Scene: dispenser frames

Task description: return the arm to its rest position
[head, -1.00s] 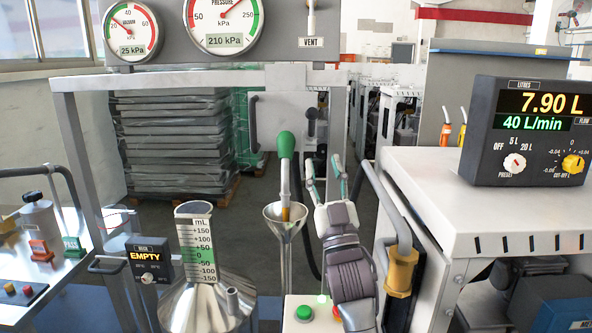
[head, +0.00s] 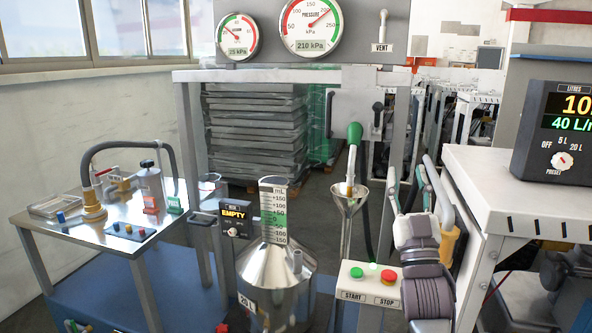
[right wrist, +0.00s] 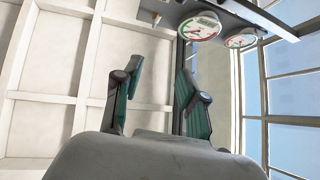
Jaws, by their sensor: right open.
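My right arm comes up at the lower right of the head view. Its gripper (head: 406,182) points upward with its fingers apart and nothing between them. It appears between the funnel (head: 348,203) with the green-handled nozzle (head: 354,148) and a yellow-collared nozzle (head: 449,243) at the white cabinet's side. My left gripper is not in view.
A steel 20 L can (head: 277,275) with a mL scale stands left of the START/STOP box (head: 368,283). The white cabinet (head: 520,175) with a litre display (head: 560,125) borders the right. A steel side table (head: 60,222) with a hose stands at left.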

